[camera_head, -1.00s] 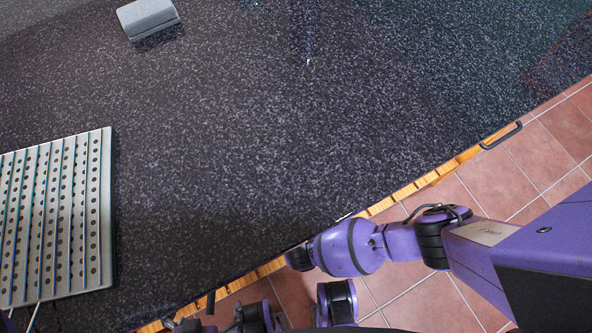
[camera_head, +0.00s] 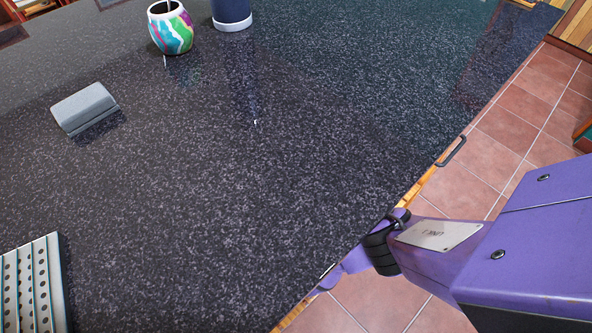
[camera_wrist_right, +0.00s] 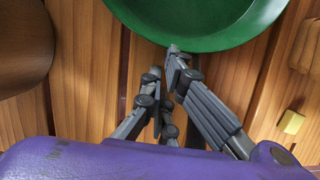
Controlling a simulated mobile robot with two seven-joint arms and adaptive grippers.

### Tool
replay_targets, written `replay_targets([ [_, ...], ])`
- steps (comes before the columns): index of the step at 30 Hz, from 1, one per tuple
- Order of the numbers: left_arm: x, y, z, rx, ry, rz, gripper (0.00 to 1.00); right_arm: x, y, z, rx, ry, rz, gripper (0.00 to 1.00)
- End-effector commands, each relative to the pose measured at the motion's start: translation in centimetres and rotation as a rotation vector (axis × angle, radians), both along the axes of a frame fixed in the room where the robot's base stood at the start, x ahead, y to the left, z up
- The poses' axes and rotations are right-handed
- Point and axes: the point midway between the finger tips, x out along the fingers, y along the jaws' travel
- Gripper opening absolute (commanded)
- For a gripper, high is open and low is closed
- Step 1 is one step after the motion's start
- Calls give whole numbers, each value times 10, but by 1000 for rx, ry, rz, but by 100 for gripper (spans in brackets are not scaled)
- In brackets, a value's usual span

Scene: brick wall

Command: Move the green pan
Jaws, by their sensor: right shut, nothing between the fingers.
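The green pan (camera_wrist_right: 205,18) shows in the right wrist view at the top, cut off by the frame edge, so only its near curved side is seen. My right gripper (camera_wrist_right: 164,62) is just below the pan's rim, with its fingers closed together and nothing between them. The fingertips are close to the rim; I cannot tell whether they touch it. The pan does not show in the head view, where my right arm comes in from the right and its gripper is out of sight. My left gripper is not in view.
A dark speckled counter (camera_head: 270,190) fills the head view, mostly clear. On it are a grey block (camera_head: 85,107), a colourful pot (camera_head: 170,32), a dark blue pot (camera_head: 231,10) and a perforated board (camera_head: 35,290). The wrist view shows wooden planks and a yellow block (camera_wrist_right: 292,122).

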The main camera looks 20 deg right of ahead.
Motion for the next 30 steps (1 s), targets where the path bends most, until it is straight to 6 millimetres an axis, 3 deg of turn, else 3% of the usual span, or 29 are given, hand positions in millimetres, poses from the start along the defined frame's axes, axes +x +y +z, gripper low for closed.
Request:
replay_targets([
  [4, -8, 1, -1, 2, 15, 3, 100, 6, 1, 3, 1, -8, 1, 0],
  [11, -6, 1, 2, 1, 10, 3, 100, 3, -1, 3, 0, -8, 0, 0],
  [18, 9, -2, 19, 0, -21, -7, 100, -25, -19, 4, 0, -2, -8, 0],
  [24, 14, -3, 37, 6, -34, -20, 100, -34, -21, 55, 2, -9, -7, 0],
  [30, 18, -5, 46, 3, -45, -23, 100, -44, -23, 86, 2, -8, -7, 0],
])
